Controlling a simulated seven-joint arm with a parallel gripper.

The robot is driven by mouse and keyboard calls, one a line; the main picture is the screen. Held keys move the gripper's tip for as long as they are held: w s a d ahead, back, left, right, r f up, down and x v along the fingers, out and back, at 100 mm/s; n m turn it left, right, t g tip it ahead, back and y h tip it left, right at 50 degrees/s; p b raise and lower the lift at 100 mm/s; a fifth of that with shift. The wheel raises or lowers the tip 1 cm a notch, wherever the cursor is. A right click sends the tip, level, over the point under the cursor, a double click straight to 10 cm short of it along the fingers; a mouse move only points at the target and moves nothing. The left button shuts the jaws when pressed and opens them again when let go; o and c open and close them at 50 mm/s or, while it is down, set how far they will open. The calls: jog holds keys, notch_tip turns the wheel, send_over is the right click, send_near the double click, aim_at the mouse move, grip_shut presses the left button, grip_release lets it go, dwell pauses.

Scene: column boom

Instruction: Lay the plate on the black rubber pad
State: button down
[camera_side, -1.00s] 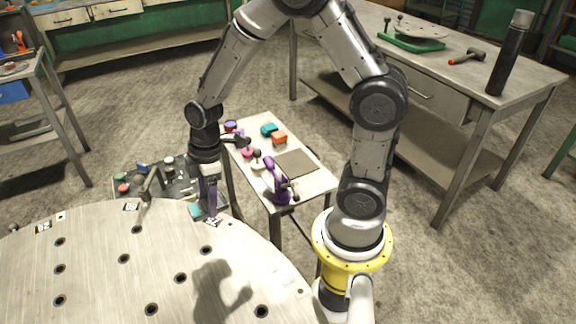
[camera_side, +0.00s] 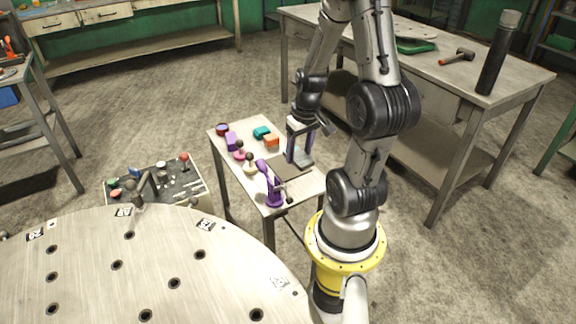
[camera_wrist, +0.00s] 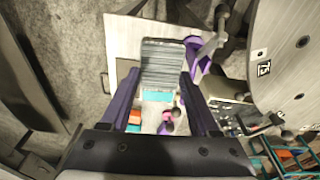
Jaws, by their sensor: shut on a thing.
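My gripper (camera_side: 300,156) has purple fingers and is shut on a grey plate (camera_side: 303,162), which is over the back right part of the black rubber pad. In the wrist view the plate (camera_wrist: 162,65) shows as a striped grey rectangle between the fingertips (camera_wrist: 158,77). The pad (camera_side: 290,173) looks dark brown and lies flat on the small table; its front left part shows bare. I cannot tell whether the plate touches the pad.
On the small table (camera_side: 309,187), a purple clamp-like object (camera_side: 270,186) stands at the front of the pad. Knobs (camera_side: 249,161), an orange block (camera_side: 271,142) and a teal block (camera_side: 262,132) lie to the left and behind. A large round perforated table (camera_side: 100,265) fills the lower left.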

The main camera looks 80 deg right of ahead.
jog(key=shift+s+d+m, duration=0.25)
jog(key=shift+s+m, duration=0.05)
jog(key=shift+s, duration=0.15)
jog(key=shift+s+d, duration=0.1)
jog(key=shift+d, duration=0.05)
send_near(286, 172)
jog(key=d+f, duration=0.2)
jog(key=d, duration=0.1)
jog(key=w+d+f, duration=0.1)
jog(key=shift+w+d, duration=0.1)
jog(key=shift+d, duration=0.1)
jog(key=shift+f, duration=1.55)
jog(key=shift+f, duration=0.2)
jog(key=shift+c, duration=0.6)
grip_release()
jog(key=shift+r, duration=0.1)
